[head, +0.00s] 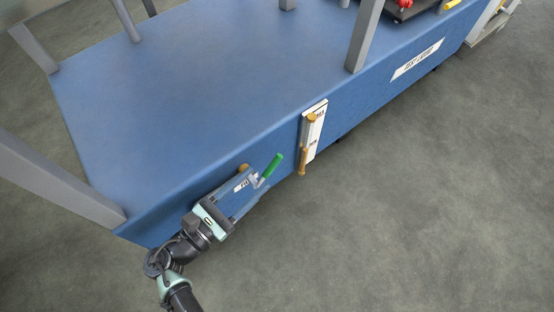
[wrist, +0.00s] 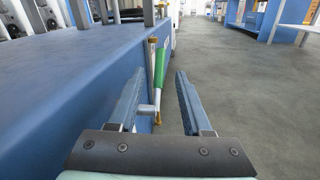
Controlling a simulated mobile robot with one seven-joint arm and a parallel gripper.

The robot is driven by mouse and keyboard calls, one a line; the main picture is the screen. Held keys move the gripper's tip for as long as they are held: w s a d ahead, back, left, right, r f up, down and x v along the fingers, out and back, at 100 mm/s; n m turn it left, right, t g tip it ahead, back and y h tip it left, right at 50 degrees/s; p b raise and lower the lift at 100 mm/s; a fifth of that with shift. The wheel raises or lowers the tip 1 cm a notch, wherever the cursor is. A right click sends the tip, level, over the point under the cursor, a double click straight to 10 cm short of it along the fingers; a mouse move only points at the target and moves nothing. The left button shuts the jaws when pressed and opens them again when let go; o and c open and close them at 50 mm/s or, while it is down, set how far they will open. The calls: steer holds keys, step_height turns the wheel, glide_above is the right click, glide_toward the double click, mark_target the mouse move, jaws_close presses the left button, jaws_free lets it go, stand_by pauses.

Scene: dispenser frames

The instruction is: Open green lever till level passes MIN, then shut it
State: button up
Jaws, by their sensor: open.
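The green lever (head: 272,166) sticks up at a slant from a valve on the front side of the blue tank (head: 170,85). In the wrist view the green lever (wrist: 160,66) shows between my two fingers, seemingly beyond or near their tips. My gripper (head: 252,188) is open beside the lever, with no finger closed on it. The level gauge (head: 313,130), a white plate with brass-coloured fittings, is upright on the tank side, right of the lever. Its marks and level are too small to read surely.
Grey posts (head: 365,35) rise from the tank edge. A labelled plate (head: 418,60) is on the tank side farther right. Red and yellow parts (head: 404,4) sit at the top right. The floor (head: 400,210) in front of the tank is clear.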

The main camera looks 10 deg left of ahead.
mark_target(271, 166)
steer(key=b+x, duration=0.2)
steer(key=x, duration=0.5)
steer(key=shift+w+d+b, duration=0.2)
steer(key=shift+w+b, duration=0.1)
jaws_close()
stand_by(1.0)
